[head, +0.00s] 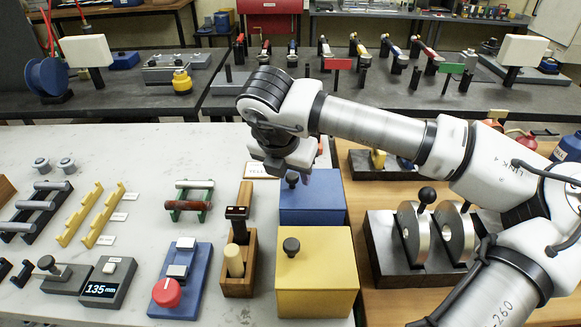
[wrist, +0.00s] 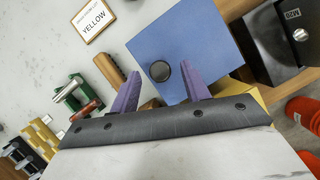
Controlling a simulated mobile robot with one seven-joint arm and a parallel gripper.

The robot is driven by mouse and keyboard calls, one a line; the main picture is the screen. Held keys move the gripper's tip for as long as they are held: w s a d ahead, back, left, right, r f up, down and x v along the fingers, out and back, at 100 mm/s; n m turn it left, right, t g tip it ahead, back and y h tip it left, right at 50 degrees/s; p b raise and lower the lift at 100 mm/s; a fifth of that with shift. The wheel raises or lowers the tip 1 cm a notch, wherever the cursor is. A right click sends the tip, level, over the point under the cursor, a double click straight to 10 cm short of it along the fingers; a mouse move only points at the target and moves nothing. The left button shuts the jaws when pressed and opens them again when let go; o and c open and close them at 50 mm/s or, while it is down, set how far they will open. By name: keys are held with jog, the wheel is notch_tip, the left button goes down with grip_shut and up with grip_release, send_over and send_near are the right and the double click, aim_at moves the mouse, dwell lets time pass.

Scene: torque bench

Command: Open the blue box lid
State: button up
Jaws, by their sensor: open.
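The blue box (head: 312,205) stands on the light bench, just behind the yellow box (head: 316,262). Its lid looks closed, with a round dark knob (wrist: 160,71) on top in the wrist view. In the head view the knob is partly covered by my gripper (head: 283,172), which hangs above the blue box. In the wrist view my gripper (wrist: 161,88) has two purple fingers spread apart, with the knob seen between and slightly beyond their tips. Nothing is between the fingers in their grip. The height gap to the knob is hard to tell.
A wooden holder (head: 239,265) with tools stands left of the boxes. A blue base with a red button (head: 166,292) is further left. A sign reading YELLOW (wrist: 94,20) lies behind the blue box. A dark block with metal discs (head: 385,250) stands to the right.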

jog(key=shift+w+f, duration=0.1)
jog(key=shift+f, duration=0.15)
grip_shut()
